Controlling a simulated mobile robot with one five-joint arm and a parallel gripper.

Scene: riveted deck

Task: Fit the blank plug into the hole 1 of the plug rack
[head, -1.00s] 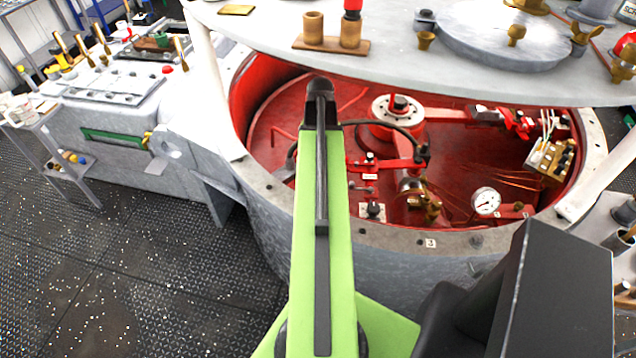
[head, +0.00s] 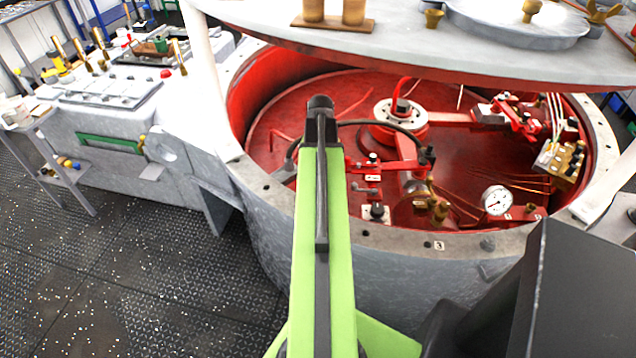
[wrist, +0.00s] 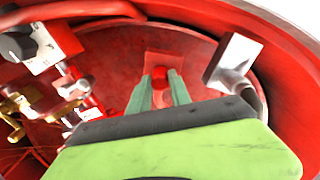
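My gripper (wrist: 161,82) shows in the wrist view as two pale grey-green fingers pointing down into the red tank. A small bright red piece (wrist: 160,78) lies between the fingertips. I cannot tell whether the fingers grip it or whether it lies beyond them, nor whether it is the blank plug. A darker red block (wrist: 165,60) shows just behind it. In the head view my arm hides the gripper. I cannot make out a plug rack with a hole 1 for certain.
The round tank has a grey rim (head: 390,237) and holds a gauge (head: 496,200), red linkages, hoses and a wired terminal block (head: 560,160).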

